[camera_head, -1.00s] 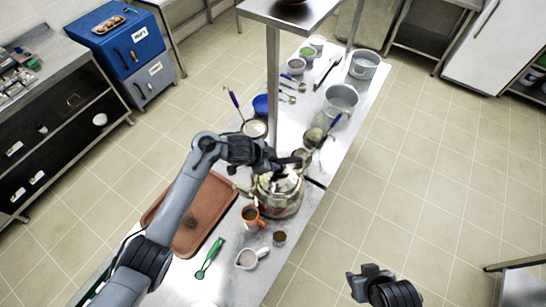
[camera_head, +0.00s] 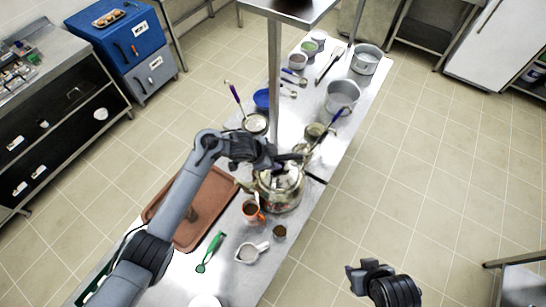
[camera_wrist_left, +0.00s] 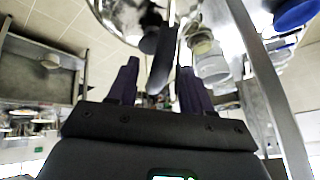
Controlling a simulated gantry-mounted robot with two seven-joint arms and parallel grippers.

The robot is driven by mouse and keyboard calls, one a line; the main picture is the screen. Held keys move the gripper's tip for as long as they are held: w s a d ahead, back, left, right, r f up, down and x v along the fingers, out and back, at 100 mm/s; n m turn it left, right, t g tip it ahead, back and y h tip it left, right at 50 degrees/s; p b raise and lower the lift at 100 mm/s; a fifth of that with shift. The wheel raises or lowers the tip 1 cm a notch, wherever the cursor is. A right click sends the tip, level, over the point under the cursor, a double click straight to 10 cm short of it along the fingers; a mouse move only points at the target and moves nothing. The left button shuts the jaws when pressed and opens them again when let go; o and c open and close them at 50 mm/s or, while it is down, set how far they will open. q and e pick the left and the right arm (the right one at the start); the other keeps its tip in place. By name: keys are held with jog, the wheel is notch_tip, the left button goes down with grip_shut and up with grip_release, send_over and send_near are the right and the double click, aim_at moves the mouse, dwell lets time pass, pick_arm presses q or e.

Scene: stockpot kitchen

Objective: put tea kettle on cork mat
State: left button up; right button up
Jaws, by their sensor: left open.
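The tea kettle (camera_head: 284,198), shiny metal with a dark handle, stands on the metal counter right of the brown tray. My left gripper (camera_head: 292,162) is at the top of the kettle, and its arm covers part of it. In the left wrist view, the open fingers (camera_wrist_left: 158,85) have the dark handle (camera_wrist_left: 163,60) between them; I cannot tell whether they touch it. The kettle's shiny body (camera_wrist_left: 112,18) shows beyond. My right gripper (camera_head: 370,270) is over the floor at the lower right, its jaws unclear. I cannot make out a cork mat for certain.
A brown rectangular tray (camera_head: 214,192) lies left of the kettle, under my left arm. An orange cup (camera_head: 252,212), a white jug (camera_head: 248,253) and a green utensil (camera_head: 210,251) are in front. Pots (camera_head: 342,97) and utensils stand behind. A shelf post (camera_head: 274,80) rises behind the kettle.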

pick_arm(q)
jog(key=shift+r, duration=0.25)
jog(key=p+v, duration=0.3)
jog(key=v, duration=0.8)
jog(key=s+a+f+n+y, duration=0.1)
jog(key=s+a+n, duration=0.3)
jog(key=s, duration=0.6)
jog(key=s+a+f+n+y, duration=0.2)
jog(key=s+a+n, duration=0.3)
jog(key=s, duration=0.4)
jog(key=s+a+f+n+y, duration=0.2)
jog(key=s+a+n, duration=0.2)
jog(key=s, duration=0.6)
jog(key=shift+s+a, duration=0.35)
jog(key=shift+a, duration=0.5)
jog(key=shift+r+p, duration=0.1)
jog(key=shift+p, duration=0.2)
